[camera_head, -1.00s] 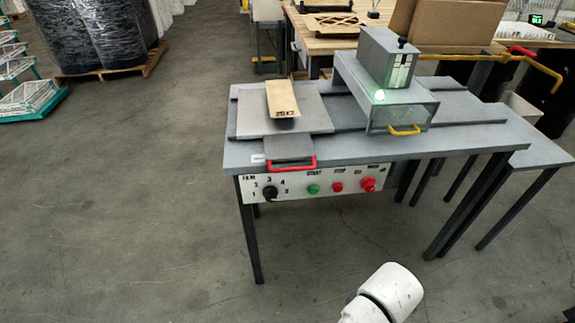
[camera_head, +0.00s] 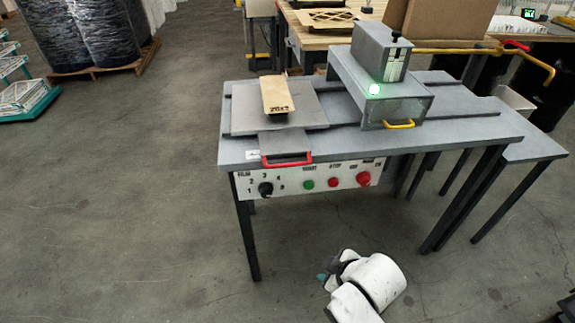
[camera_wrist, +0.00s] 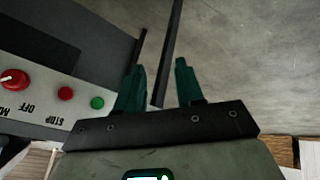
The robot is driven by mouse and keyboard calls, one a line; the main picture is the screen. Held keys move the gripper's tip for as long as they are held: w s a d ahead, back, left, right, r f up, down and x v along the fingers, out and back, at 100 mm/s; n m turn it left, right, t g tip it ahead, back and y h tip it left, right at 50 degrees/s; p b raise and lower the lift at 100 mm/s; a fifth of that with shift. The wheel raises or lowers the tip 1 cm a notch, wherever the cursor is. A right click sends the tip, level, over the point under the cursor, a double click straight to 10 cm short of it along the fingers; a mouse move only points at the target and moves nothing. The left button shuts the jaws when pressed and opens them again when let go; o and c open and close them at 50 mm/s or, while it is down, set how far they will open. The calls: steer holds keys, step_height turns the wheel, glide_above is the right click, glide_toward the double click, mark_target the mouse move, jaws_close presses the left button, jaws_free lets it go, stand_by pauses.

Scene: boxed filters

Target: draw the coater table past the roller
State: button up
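The coater table (camera_head: 308,113) is a flat grey plate on the left of the grey bench, with a red handle (camera_head: 286,163) at its front edge. A tan cardboard piece (camera_head: 277,97) marked with a size lies on the plate. The roller housing (camera_head: 405,107) is a grey box to the right of the plate, with a green light and a yellow handle; the roller itself is hidden. My gripper (camera_wrist: 158,78) has two teal fingers standing apart with nothing between them. In the head view it is low in front of the bench, apart from the red handle.
A control panel (camera_head: 315,178) with a dial and green and red buttons faces me under the bench top. It also shows in the wrist view (camera_wrist: 40,95). Bench legs stand below. The floor (camera_head: 130,220) to the left is clear. A cardboard box (camera_head: 440,20) stands behind.

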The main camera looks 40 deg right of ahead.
steer(key=w+d+r+n+t+h, duration=0.1)
steer(key=w+d+r+n+t, duration=0.15)
steer(key=w, duration=0.25)
steer(key=w+d+r+n+t+h, duration=0.1)
steer(key=w+d+r+n+t, duration=0.1)
steer(key=w+n+t, duration=0.15)
steer(key=n+t, duration=0.7)
glide_toward(288, 166)
steer(key=p+x, duration=0.1)
steer(key=x, duration=0.9)
steer(key=shift+w+d+f, duration=0.1)
steer(key=shift+w+d, duration=0.1)
steer(key=shift+c, duration=0.3)
jaws_close()
